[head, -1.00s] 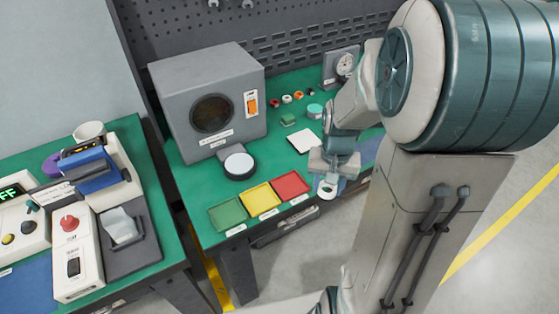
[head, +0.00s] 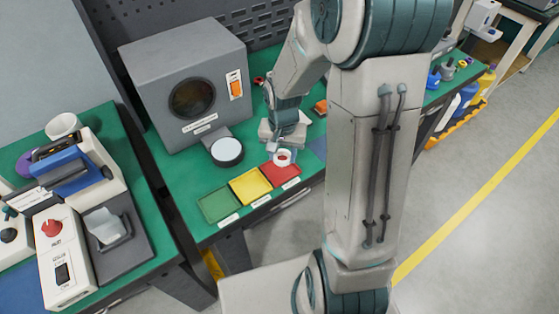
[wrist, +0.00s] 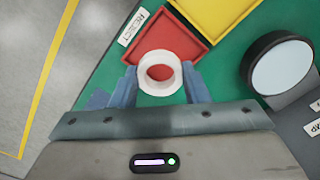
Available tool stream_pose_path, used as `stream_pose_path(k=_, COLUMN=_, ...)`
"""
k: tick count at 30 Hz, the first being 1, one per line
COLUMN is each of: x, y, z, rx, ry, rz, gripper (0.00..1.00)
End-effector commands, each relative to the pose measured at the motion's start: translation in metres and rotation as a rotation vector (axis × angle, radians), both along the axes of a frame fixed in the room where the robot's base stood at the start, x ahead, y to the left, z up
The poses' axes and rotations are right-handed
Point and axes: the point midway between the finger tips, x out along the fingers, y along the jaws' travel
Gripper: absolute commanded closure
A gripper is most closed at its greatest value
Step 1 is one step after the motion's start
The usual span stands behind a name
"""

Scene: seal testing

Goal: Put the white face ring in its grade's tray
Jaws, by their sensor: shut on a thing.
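The white face ring (wrist: 144,80) is held between the two fingers of my gripper (wrist: 158,86) in the wrist view. In the head view the ring (head: 276,158) shows at the tip of my gripper (head: 283,150), over the back part of the red tray (head: 281,176). The red tray also shows in the wrist view (wrist: 190,46), partly seen through the ring's hole, with a label reading REJECT beside it. The yellow tray (head: 250,185) and the green tray (head: 219,204) stand in a row to its left. The ring looks above the tray; its exact height is unclear.
A round white-topped dark stand (head: 227,152) sits behind the trays, in front of a grey box (head: 187,85) with a round window and an orange switch. A second bench at left holds a control box (head: 63,258) and other devices.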

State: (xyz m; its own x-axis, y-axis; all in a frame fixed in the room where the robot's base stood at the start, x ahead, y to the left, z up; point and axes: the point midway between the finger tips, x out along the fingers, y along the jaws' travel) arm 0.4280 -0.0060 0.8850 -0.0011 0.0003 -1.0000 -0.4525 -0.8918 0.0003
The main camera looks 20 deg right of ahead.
Motion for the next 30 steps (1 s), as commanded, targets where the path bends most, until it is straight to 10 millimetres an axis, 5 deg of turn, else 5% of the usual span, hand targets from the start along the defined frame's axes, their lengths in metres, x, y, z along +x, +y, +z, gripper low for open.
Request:
stream_pose_path(k=13, x=0.005, y=0.004, z=-0.041, rx=0.000, ry=0.003, rz=-0.002, gripper=0.86)
stream_pose_path(k=26, x=0.005, y=0.004, z=-0.049, rx=0.000, ry=0.000, rz=-0.002, gripper=0.86)
stream_pose_path(k=27, x=0.005, y=0.004, z=-0.048, rx=0.000, ry=0.000, rz=-0.002, gripper=0.53)
stream_pose_path(k=30, x=0.005, y=0.003, z=-0.047, rx=0.000, ry=0.000, rz=-0.003, gripper=0.49)
